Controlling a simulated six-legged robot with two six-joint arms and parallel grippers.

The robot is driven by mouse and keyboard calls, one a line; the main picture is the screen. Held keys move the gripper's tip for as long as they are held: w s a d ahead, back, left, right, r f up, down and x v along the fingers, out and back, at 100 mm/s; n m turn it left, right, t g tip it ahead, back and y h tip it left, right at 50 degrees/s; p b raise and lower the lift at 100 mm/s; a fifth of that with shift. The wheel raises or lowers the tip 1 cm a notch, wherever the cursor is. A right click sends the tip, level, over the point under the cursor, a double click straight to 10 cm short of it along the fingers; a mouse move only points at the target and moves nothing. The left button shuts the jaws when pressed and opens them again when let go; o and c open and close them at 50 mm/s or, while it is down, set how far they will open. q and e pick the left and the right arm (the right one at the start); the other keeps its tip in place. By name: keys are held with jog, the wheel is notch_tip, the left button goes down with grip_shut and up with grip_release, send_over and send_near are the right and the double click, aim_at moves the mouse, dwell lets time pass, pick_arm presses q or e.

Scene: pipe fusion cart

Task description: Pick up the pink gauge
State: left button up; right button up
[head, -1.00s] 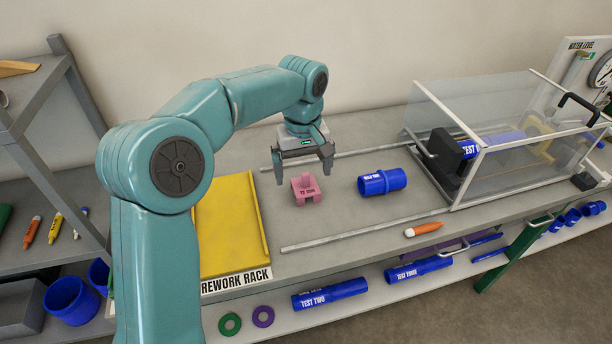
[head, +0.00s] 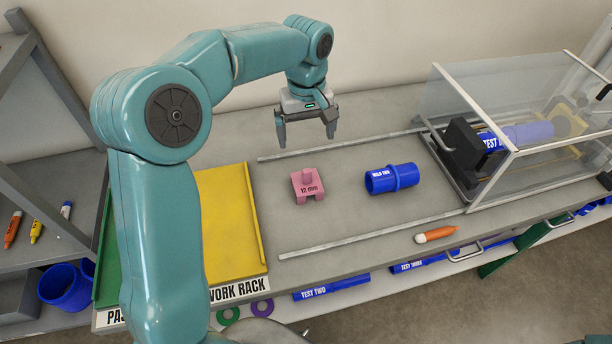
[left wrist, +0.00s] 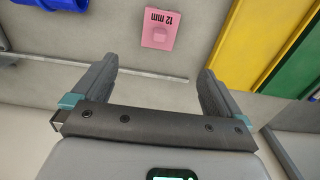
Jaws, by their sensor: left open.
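My right gripper does not show.
A blue "WELD TWO" coupling (head: 392,178) lies right of the gauge. The yellow rework rack (head: 228,222) is at left. A clear-sided enclosure (head: 520,90) stands at right. An orange marker (head: 436,234) lies near the front edge. Bench around the gauge is clear.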

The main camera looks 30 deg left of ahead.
pick_arm(q)
send_over(307, 171)
jog(key=f, duration=0.4)
jog(key=shift+w+d+f, duration=0.15)
jog(key=shift+w+f, duration=0.1)
jog(key=shift+w, duration=0.05)
jog(key=f, duration=0.5)
jog(key=shift+s+f+p, duration=0.1)
jog(key=shift+s+p, duration=0.2)
jog(key=shift+p, duration=0.1)
jog(key=shift+w+f, duration=0.15)
jog(key=shift+f, duration=0.15)
jog(key=f, duration=0.1)
jog(key=f+p, duration=0.1)
jog(key=f, duration=0.2)
jog(key=shift+a+f+p, duration=0.2)
jog(key=shift+a+p, duration=0.1)
jog(key=shift+p, duration=0.1)
jog(key=shift+f, duration=0.25)
jog(key=shift+d, duration=0.1)
jog(key=shift+d+r, duration=0.1)
jog(key=c, duration=1)
jog(key=shift+c, duration=0.4)
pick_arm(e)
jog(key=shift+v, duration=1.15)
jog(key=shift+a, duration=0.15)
